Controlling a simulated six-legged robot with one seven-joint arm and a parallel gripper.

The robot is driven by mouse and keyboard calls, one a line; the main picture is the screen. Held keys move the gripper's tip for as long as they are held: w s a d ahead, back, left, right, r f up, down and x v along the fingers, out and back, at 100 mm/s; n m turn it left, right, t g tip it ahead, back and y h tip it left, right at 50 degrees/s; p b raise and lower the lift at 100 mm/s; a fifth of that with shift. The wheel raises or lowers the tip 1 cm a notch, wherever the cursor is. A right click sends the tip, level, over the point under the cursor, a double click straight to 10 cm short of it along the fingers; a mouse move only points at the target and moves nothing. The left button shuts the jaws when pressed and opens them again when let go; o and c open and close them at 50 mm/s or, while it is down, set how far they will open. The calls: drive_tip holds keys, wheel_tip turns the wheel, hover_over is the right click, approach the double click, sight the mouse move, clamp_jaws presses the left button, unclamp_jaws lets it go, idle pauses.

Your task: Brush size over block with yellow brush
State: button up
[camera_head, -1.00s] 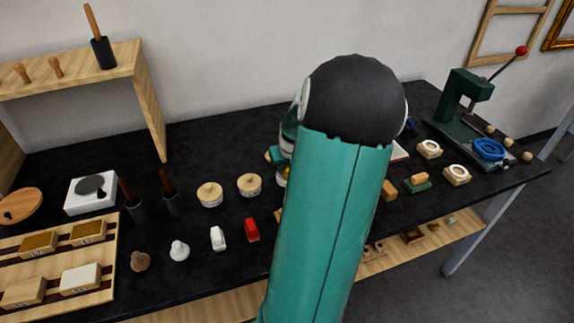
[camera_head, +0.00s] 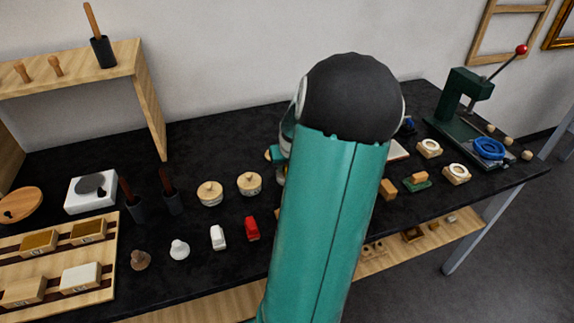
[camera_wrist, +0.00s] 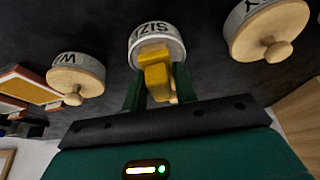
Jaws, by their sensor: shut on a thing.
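In the wrist view my gripper (camera_wrist: 157,84) has its two dark green fingers shut on the yellow brush (camera_wrist: 155,62). The brush's yellow body overlaps a round pale pot marked SIZE (camera_wrist: 157,35). Whether the brush tip is inside the pot or only in front of it, I cannot tell. In the head view my own arm hides the brush, the size pot and most of my gripper. A yellow-brown block (camera_head: 388,189) lies right of my arm, and another sits on a green base (camera_head: 417,183). I cannot tell which is the task's block.
Two lidded pots (camera_head: 210,193) (camera_head: 249,184) stand left of my arm. A white piece (camera_head: 218,237) and a red piece (camera_head: 252,228) lie in front. A wooden tray (camera_head: 108,262) is at left, a green press (camera_head: 468,90) at right. Lidded pots flank the SIZE pot in the wrist view.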

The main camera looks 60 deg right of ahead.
drive_tip(key=shift+r, duration=3.45)
drive_tip(key=shift+a, duration=0.1)
